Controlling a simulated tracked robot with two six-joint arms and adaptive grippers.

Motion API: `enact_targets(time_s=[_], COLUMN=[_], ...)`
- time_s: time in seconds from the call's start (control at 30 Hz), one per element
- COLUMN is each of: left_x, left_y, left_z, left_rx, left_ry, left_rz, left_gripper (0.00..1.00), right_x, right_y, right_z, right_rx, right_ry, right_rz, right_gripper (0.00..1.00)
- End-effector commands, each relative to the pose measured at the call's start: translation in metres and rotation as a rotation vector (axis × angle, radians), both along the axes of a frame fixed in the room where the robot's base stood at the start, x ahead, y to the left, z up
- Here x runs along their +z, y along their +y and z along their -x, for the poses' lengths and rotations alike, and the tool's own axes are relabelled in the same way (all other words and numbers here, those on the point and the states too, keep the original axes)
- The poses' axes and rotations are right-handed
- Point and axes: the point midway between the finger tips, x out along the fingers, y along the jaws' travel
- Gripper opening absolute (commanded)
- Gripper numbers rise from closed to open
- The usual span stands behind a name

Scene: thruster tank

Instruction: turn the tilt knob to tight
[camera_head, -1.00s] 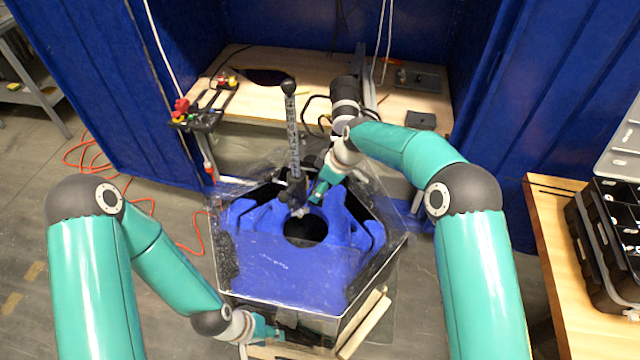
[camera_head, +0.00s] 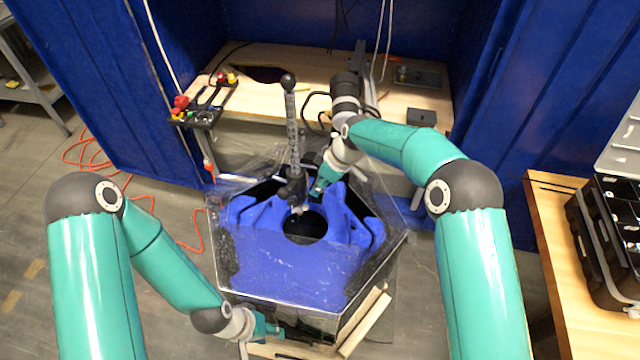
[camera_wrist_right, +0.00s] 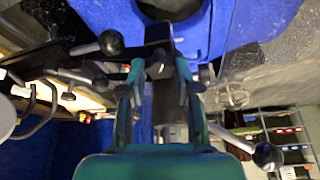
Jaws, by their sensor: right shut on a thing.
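An upright graduated post (camera_head: 292,130) with a black ball on top stands at the back of the blue hexagonal tank. A dark clamp (camera_head: 293,188) sits at its foot. My right gripper (camera_head: 315,194) is just right of that clamp. In the right wrist view, my right gripper (camera_wrist_right: 159,80) is shut on a small dark part (camera_wrist_right: 158,62), which I take for the tilt knob; its marking and turn are not readable. My left gripper (camera_head: 278,331) is low at the tank's front edge; its fingers are too small and dark to read.
The blue insert (camera_head: 290,270) has a round dark opening below the post. Clear tank walls surround it. A wooden bench (camera_head: 270,105) stands behind, with a small tool rack (camera_head: 207,112) at its left. Black-ball levers (camera_wrist_right: 111,42) show in the right wrist view.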

Motion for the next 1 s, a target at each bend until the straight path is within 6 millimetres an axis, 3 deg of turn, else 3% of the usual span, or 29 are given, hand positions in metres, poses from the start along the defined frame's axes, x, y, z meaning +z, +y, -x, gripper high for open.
enact_targets(time_s=[0.6,1.0], left_x=[-0.056,-0.075], left_y=[0.0,0.0], left_z=[0.0,0.0], left_rx=[0.0,0.0], left_ry=[0.0,0.0], left_rz=[0.0,0.0], left_gripper=[0.4,0.4], right_x=[-0.002,0.0], right_y=[0.004,0.004], right_z=[0.001,0.002], right_rx=[-0.412,-0.601], right_ry=[-0.008,-0.006], right_rz=[-0.003,-0.003], right_gripper=[0.0,0.0])
